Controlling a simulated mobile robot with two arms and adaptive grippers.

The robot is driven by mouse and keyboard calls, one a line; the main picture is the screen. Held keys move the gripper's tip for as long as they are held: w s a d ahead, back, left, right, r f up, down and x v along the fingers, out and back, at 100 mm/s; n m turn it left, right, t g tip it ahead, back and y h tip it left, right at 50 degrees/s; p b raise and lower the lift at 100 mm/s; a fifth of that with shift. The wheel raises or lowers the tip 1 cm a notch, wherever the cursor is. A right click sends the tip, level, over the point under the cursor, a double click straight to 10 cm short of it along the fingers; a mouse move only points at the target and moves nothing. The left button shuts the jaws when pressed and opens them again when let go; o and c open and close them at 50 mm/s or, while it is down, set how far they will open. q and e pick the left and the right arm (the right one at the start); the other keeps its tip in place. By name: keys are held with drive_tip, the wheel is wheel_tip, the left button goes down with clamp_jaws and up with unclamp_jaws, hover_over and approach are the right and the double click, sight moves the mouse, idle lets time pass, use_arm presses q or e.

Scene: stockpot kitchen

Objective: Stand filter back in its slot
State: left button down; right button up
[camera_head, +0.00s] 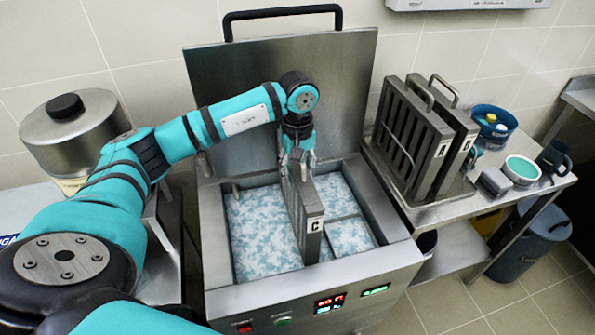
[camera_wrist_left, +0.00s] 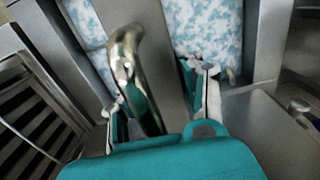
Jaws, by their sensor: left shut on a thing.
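The filter (camera_head: 305,212) is a flat grey slatted panel marked C. It stands upright in the open stockpot-like tank (camera_head: 213,258), between areas of blue-and-white mottled surface. My left gripper (camera_head: 298,158) reaches down over the filter's top from the left and is shut on its handle. In the left wrist view the curved metal handle (camera_wrist_left: 128,62) lies between the gripper's fingers (camera_wrist_left: 160,105). The fingers hide part of the handle. I cannot tell whether the filter's lower edge is seated in a slot. My right gripper is not in view.
Two more slatted filters (camera_head: 408,140) stand in a rack on the right side table (camera_head: 450,205). A blue tub (camera_head: 492,122), a teal-topped bowl (camera_head: 522,169) and a dark mug (camera_head: 553,157) stand beyond them. The raised lid (camera_head: 335,85) is behind my arm. A steel pot (camera_head: 75,130) is at left.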

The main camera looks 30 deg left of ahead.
use_arm(q)
drive_tip(key=shift+r+p, duration=2.65)
drive_tip(key=shift+r, duration=2.95)
drive_tip(key=shift+r, duration=0.45)
drive_tip(key=shift+f, duration=0.1)
